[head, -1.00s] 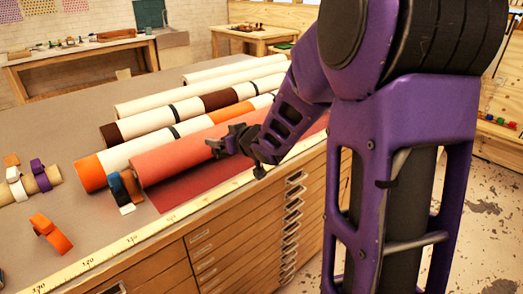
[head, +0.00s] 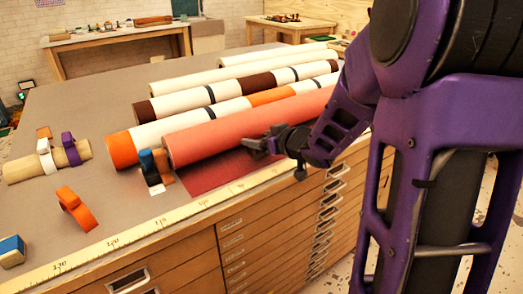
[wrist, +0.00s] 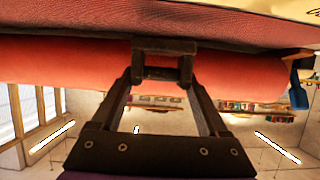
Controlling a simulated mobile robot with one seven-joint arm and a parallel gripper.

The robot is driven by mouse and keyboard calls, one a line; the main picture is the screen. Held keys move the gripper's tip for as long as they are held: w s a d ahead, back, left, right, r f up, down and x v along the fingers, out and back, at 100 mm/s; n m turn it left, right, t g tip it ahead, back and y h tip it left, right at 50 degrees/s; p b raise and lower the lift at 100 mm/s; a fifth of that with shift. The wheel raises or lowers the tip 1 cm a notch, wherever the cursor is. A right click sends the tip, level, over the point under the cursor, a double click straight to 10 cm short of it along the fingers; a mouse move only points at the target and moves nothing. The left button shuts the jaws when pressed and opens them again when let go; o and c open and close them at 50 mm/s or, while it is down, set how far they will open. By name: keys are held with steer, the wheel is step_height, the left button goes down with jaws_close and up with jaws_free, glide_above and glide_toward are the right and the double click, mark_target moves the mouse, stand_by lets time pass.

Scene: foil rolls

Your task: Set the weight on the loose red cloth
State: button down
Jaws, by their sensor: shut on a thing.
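My gripper (head: 258,146) is shut on a small dark block, seemingly the weight (wrist: 165,46). In the wrist view it sits between the fingertips, in front of the red roll. The loose red cloth (head: 205,176) lies flat along the front side of the red roll (head: 230,126); it also shows at the top of the wrist view (wrist: 80,22). In the head view my gripper is at the roll's front side, over or near the cloth. I cannot tell whether the block touches the cloth.
A blue, dark and orange item (head: 157,168) stands at the roll's near end. Other rolls (head: 190,127) lie behind. An orange clamp-like piece (head: 77,211), a tan tube (head: 22,169) and a blue block (head: 12,250) are at left. A yellow ruler (head: 140,232) runs along the front edge.

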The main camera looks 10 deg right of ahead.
steer(key=shift+f, duration=1.1)
steer(key=shift+f+b, duration=0.2)
steer(key=shift+b, duration=0.15)
jaws_free()
steer(key=shift+s+r, duration=0.1)
steer(key=shift+r, duration=0.15)
steer(key=p+v, duration=0.3)
steer(key=v, duration=0.8)
steer(key=shift+s+d, duration=0.2)
steer(key=shift+s, duration=0.1)
